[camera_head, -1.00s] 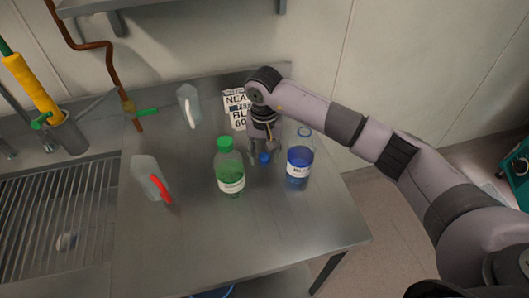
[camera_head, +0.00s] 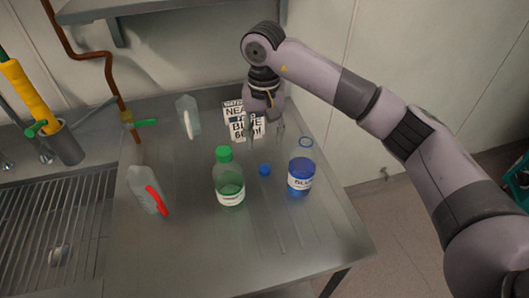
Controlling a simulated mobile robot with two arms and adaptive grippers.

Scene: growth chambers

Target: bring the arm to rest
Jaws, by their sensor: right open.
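My right arm comes in from the right, bent at the elbow. My right gripper (camera_head: 266,133) is open and empty, above the back of the steel bench (camera_head: 270,225), with its fingers pointing down. It is in front of the white sign and partly hides its text. Below it, a small blue cap (camera_head: 264,169) lies on the bench. An open bottle of blue liquid (camera_head: 301,173) stands to the right of the cap. A green-capped bottle of green liquid (camera_head: 229,180) stands to the left. My left gripper is not in view.
A white sign (camera_head: 233,112) stands at the back. A jug with a white handle (camera_head: 188,117) and one with a red handle (camera_head: 147,190) stand on the left. A slatted sink (camera_head: 50,220) is further left; a shelf (camera_head: 110,9) hangs above. The bench front is clear.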

